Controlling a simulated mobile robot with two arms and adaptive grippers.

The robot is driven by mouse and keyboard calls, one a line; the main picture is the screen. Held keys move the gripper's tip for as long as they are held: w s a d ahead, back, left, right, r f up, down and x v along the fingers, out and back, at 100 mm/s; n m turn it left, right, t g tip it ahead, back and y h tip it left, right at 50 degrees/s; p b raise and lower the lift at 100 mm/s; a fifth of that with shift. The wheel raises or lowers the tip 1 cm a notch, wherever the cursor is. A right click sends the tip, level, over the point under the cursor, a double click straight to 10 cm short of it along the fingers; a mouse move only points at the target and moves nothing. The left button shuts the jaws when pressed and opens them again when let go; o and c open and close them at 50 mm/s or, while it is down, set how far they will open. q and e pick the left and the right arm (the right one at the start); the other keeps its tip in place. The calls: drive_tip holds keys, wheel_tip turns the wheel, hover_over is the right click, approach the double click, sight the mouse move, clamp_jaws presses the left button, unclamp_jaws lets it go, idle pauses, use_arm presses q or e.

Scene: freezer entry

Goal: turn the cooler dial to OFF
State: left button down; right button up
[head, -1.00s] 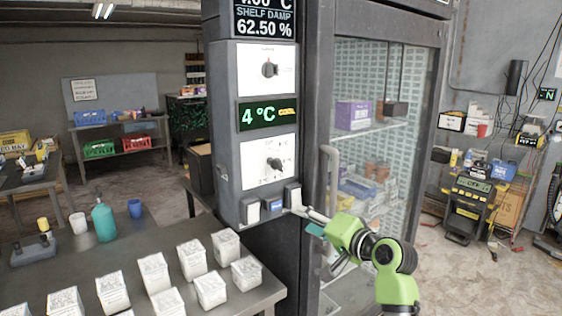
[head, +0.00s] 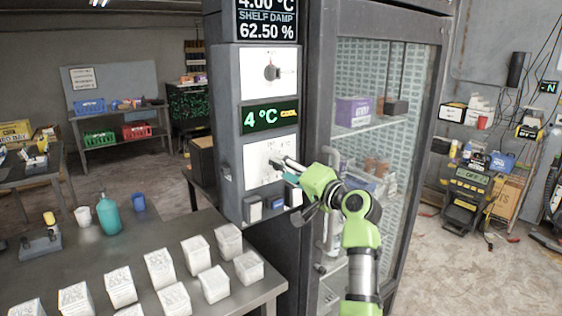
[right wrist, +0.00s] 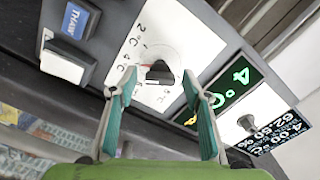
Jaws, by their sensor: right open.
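The lower dial is a black knob (right wrist: 159,73) on a white plate (right wrist: 178,42) marked with temperatures such as 2 °C and 4 °C. In the head view the lower plate (head: 258,172) shows, with its knob largely hidden by my right gripper (head: 279,163). That gripper is open, coming in from the right. In the right wrist view its teal-padded fingers (right wrist: 158,80) stand apart with the knob between and beyond their tips; contact is not clear. An upper dial (head: 271,72) sits on its own white plate. My left gripper is not in view.
A green 4 °C display (head: 262,117) lies between the plates. Rocker switches (head: 254,210) sit below, one marked THAW in the wrist view (right wrist: 76,20). A glass-door cabinet (head: 375,130) stands right. A table (head: 262,288) with several white tubs is front left.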

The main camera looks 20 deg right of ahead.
drive_tip(key=shift+x, duration=0.9)
drive_tip(key=c, duration=1.1)
